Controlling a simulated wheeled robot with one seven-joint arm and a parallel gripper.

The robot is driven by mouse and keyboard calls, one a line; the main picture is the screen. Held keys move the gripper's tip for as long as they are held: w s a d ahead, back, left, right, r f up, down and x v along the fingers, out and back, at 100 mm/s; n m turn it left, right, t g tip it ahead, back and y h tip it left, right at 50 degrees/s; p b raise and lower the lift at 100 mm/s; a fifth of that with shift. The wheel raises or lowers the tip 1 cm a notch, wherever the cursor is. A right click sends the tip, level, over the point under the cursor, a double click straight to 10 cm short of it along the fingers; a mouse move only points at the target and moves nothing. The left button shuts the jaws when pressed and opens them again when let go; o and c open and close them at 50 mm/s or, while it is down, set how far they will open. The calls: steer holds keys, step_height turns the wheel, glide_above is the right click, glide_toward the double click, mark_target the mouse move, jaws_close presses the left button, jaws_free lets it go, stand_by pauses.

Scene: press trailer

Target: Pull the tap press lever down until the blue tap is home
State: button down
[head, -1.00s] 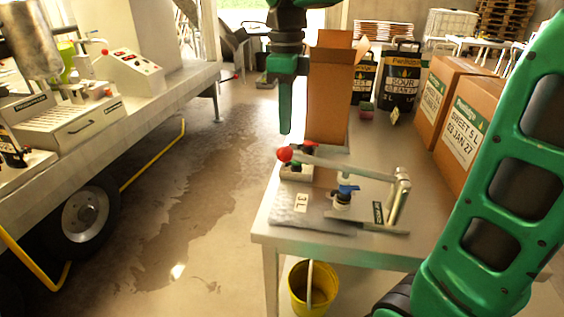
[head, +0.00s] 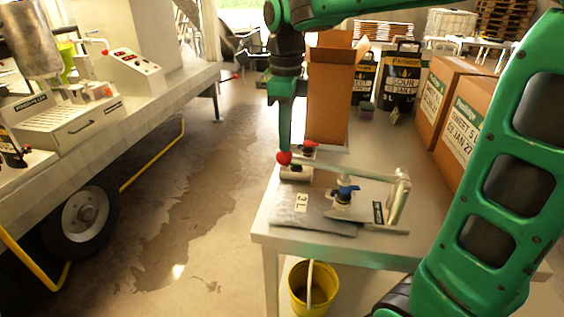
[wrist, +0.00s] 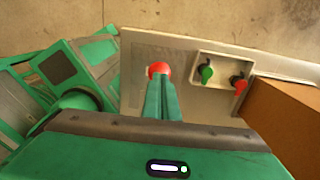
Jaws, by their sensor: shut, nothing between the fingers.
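The tap press (head: 399,202) stands on the table, with its lever (head: 345,168) reaching left to a red ball knob (head: 283,158). The lever is close to level, sloping slightly. The blue tap (head: 347,192) sits upright under the lever, above the silver bag (head: 305,212) labelled 3 L; its seating is too small to judge. My gripper (head: 285,149) points down, shut and empty, with its fingertips at the top of the knob, seemingly touching it. In the wrist view, the shut fingers (wrist: 162,98) end at the red knob (wrist: 159,69).
A small tray (wrist: 222,72) with a green tap (wrist: 206,74) and a red tap (wrist: 238,86) lies beside the knob. An open cardboard box (head: 328,95) stands behind. More boxes (head: 470,120) are at right. A yellow bucket (head: 313,288) is below the table.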

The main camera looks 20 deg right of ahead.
steer(key=shift+a+f, duration=0.1)
steer(key=shift+f, duration=1.6)
steer(key=shift+r, duration=5)
steer(key=s+d+f+n, duration=0.5)
steer(key=s+f+n, duration=0.1)
steer(key=s, duration=0.2)
steer(key=s+d+f+n, duration=0.5)
steer(key=s+d+n, duration=0.1)
steer(key=s, duration=0.2)
steer(key=s+d+f+n, duration=0.6)
steer(key=s, duration=0.2)
steer(key=shift+s+d+f, duration=0.15)
steer(key=shift+d+f, duration=0.05)
steer(key=shift+f, duration=0.15)
